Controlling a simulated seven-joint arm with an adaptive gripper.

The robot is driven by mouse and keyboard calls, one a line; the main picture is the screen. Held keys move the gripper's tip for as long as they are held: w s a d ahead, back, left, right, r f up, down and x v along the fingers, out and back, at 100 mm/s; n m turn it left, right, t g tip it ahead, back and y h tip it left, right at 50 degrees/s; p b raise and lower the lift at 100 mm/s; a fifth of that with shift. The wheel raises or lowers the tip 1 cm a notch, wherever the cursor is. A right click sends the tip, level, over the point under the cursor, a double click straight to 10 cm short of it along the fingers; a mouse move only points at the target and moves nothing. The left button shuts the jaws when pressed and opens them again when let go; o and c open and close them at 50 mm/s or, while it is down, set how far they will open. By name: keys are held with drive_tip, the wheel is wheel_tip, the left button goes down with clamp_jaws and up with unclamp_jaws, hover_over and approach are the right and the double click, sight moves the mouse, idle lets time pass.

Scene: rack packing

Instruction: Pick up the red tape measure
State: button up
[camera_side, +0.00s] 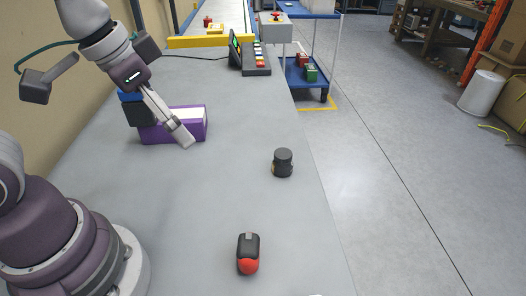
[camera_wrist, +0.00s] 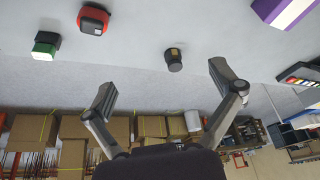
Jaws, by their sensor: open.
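The red tape measure (camera_side: 248,253), red with a black body, lies on the grey table near the front in the side view.
A dark cylinder (camera_side: 283,163) stands near the table's right edge. A purple box (camera_side: 190,118) sits behind my gripper. A button console (camera_side: 250,57) is at the back. A green and black object (camera_wrist: 46,45) lies near the tape measure. The table's middle is clear.

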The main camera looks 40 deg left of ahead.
drive_tip(key=w+d+f+m+g, duration=0.2)
drive_tip(key=d+f+m+g, duration=0.15)
drive_tip(key=d, duration=0.35)
drive_tip(key=m, duration=0.4)
hover_over(248, 244)
drive_tip(key=shift+g+y, duration=0.3)
drive_tip(key=shift+g, duration=0.05)
wheel_tip(248, 244, down, 6)
drive_tip(key=shift+w+d+r, duration=0.1)
drive_tip(key=shift+w+r, duration=0.05)
drive_tip(key=shift+r, duration=0.05)
wheel_tip(248, 244, down, 11)
drive_tip(key=shift+r, duration=0.2)
drive_tip(key=c, duration=1.3)
